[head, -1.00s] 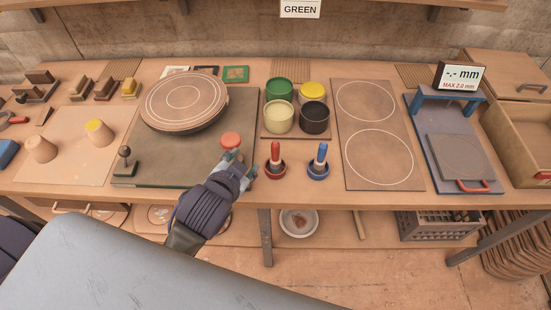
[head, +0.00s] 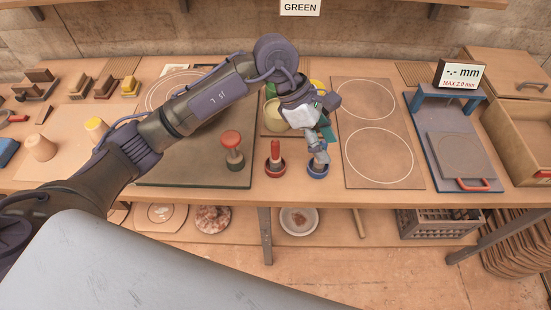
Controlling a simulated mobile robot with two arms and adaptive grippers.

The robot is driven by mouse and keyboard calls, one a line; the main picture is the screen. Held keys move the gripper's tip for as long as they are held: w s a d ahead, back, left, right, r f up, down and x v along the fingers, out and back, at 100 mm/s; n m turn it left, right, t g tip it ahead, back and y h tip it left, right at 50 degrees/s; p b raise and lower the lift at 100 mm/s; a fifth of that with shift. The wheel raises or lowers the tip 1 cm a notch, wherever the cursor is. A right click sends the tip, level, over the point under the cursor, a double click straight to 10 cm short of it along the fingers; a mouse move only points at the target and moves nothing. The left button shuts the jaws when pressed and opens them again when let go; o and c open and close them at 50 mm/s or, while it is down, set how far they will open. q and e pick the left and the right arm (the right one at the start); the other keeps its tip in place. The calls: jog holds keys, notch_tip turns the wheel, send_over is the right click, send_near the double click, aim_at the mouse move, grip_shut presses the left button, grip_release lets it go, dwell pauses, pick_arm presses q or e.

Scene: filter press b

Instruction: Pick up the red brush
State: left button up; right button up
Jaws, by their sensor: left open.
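The red brush (head: 275,150) stands upright in its small dark red holder (head: 274,170) near the bench's front edge. My left gripper (head: 319,156) reaches down from above, to the right of the red brush and apart from it. It is open and sits over the blue brush's holder (head: 318,172), hiding most of the blue brush. I cannot tell whether the fingers touch the blue brush. My right gripper is not in view.
A red-topped knob (head: 231,139) stands left of the red brush. Paint pots, including a cream one (head: 273,114), are behind, partly hidden by my arm. A board with two white circles (head: 379,155) lies to the right, bare.

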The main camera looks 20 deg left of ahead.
aim_at(274, 140)
pick_arm(q)
jog(key=w+a+y, duration=0.1)
jog(key=a+y, duration=0.1)
jog(key=a, duration=0.2)
jog(key=w+a+y, duration=0.1)
jog(key=a+y, duration=0.1)
jog(key=a, duration=0.2)
jog(key=w+a+y, duration=0.2)
jog(key=a, duration=0.2)
jog(key=shift+a+r+t+y, duration=0.2)
jog(key=shift+t+y, duration=0.1)
jog(key=shift+t, duration=0.1)
notch_tip(274, 140, down, 7)
jog(key=shift+f+p, duration=0.1)
jog(key=shift+p, duration=1.05)
jog(key=shift+f, duration=0.3)
jog(key=f+p, duration=0.2)
jog(key=f, duration=0.1)
jog(key=f+p, duration=0.1)
jog(key=shift+d+f, duration=0.25)
jog(key=shift+f, duration=0.5)
jog(key=shift+c, duration=0.3)
grip_shut()
